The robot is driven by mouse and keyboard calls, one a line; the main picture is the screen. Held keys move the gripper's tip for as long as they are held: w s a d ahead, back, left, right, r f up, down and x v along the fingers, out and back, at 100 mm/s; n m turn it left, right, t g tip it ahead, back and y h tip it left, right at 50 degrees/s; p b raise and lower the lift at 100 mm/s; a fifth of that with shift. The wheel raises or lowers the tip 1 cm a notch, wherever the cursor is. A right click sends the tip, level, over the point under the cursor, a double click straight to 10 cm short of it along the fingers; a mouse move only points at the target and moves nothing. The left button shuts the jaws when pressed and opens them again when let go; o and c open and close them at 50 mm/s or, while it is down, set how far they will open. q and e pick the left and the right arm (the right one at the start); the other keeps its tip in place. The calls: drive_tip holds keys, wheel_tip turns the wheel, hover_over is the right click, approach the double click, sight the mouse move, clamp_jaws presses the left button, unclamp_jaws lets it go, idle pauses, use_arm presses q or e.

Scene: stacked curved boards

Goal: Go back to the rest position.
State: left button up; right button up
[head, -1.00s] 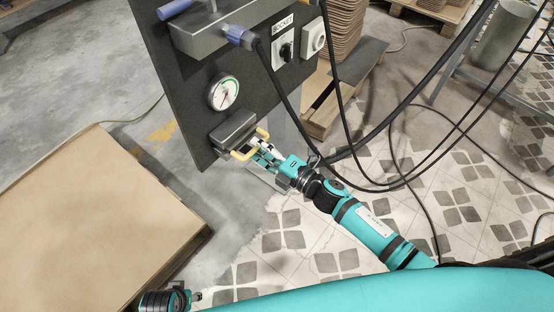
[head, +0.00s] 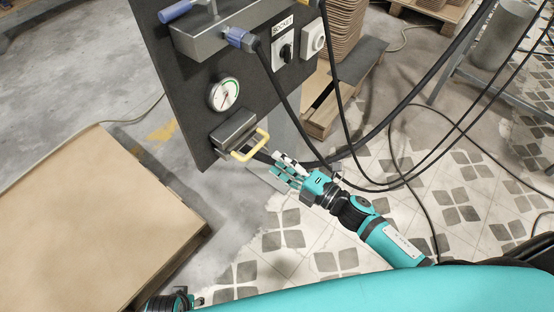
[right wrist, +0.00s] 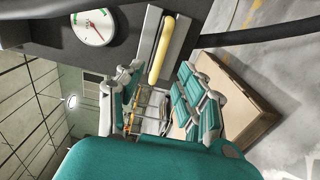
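My right gripper (head: 278,167) is just to the lower right of the yellow handle (head: 250,145) on the dark panel (head: 185,95). Its fingers are spread apart with nothing between them. In the right wrist view the gripper (right wrist: 160,85) is open, and the yellow handle (right wrist: 161,50) lies beyond the fingertips, apart from them. My left gripper (head: 185,302) shows only partly at the bottom left edge, and its fingers cannot be made out.
Black cables (head: 398,115) hang above and behind my right arm. Tiled floor (head: 290,240) lies open below the arm.

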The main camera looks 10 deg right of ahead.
use_arm(q)
drive_tip(key=shift+d+r, duration=0.1)
drive_tip(key=shift+d, duration=0.05)
use_arm(e)
drive_tip(key=s+d+f+m+g+h, duration=0.2)
drive_tip(key=d+f+m+h, duration=0.3)
drive_tip(key=f+m, duration=0.3)
drive_tip(key=s+d+f+m+g+h, duration=0.1)
drive_tip(key=s+d+f+m+h, duration=0.1)
drive_tip(key=d+f+m+h, duration=0.4)
drive_tip(key=s+f+m+g, duration=0.4)
drive_tip(key=s+f+m, duration=0.1)
drive_tip(key=s+f, duration=0.25)
use_arm(q)
drive_tip(key=s+a+f+g+p, duration=0.1)
drive_tip(key=s+a+p, duration=0.2)
drive_tip(key=s+p, duration=1.3)
drive_tip(key=shift+s+a+f+p, duration=0.15)
drive_tip(key=shift+s+f+p, duration=0.2)
drive_tip(key=shift+s, duration=0.5)
use_arm(e)
drive_tip(key=s+f+m+g, duration=0.2)
drive_tip(key=s+f+g, duration=0.1)
drive_tip(key=s, duration=1.1)
drive_tip(key=s+f+m+g, duration=0.2)
drive_tip(key=s+f+g, duration=0.1)
drive_tip(key=s, duration=1.1)
drive_tip(key=shift+d+f, duration=0.35)
drive_tip(key=shift+f, duration=0.55)
